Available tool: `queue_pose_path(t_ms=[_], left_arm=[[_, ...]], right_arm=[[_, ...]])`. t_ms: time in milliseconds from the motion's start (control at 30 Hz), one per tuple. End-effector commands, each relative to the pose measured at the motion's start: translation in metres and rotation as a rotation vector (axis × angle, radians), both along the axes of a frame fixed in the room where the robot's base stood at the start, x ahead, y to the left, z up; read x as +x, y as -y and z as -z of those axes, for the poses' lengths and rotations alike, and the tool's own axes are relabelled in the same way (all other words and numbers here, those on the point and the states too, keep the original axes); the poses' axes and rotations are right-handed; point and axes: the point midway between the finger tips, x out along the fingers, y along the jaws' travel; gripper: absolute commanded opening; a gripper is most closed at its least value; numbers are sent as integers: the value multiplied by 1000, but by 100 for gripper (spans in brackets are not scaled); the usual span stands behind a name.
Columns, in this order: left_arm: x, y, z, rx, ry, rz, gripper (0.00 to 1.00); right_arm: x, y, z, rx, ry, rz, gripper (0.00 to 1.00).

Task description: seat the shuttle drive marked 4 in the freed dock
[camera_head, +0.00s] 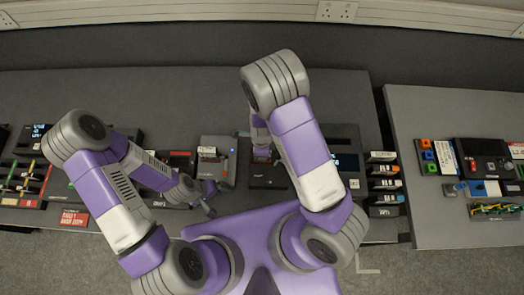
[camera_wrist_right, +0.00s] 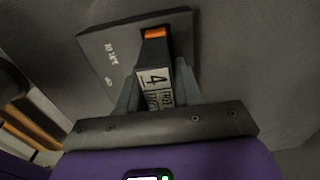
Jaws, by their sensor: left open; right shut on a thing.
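The shuttle drive marked 4 (camera_wrist_right: 153,79) is dark with an orange end and a white label. It sits between the fingers of my right gripper (camera_wrist_right: 158,92), which is shut on it. A dark flat plate with white lettering (camera_wrist_right: 110,62) lies behind its orange end; I cannot tell whether they touch. In the head view my right gripper (camera_head: 261,152) is over a black tray (camera_head: 268,181), partly hidden by its arm. My left gripper (camera_head: 210,199) is open and empty, in front of a grey box (camera_head: 217,158), perhaps the dock. Its slots are too small to read.
A rack of several labelled dark units (camera_head: 384,184) stands right of the tray. A red sign (camera_head: 74,219) is at the left front edge. A second table at right holds a dark box (camera_head: 484,157) and small coloured parts. The back of the main table is clear.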

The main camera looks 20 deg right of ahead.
Motion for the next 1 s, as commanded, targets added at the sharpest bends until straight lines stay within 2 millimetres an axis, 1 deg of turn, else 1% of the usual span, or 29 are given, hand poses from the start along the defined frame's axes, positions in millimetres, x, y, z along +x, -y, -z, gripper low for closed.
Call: queue_pose_path(t_ms=[333,733,767,933,1000], left_arm=[[0,0,7,0,0,0,100],[0,0,7,0,0,0,100],[0,0,7,0,0,0,100],[0,0,7,0,0,0,100],[0,0,7,0,0,0,100]], right_arm=[[0,0,9,0,1,-1,0],[0,0,9,1,1,0,0],[0,0,9,0,1,0,37],[0,0,10,0,1,0,63],[0,0,10,0,0,0,64]])
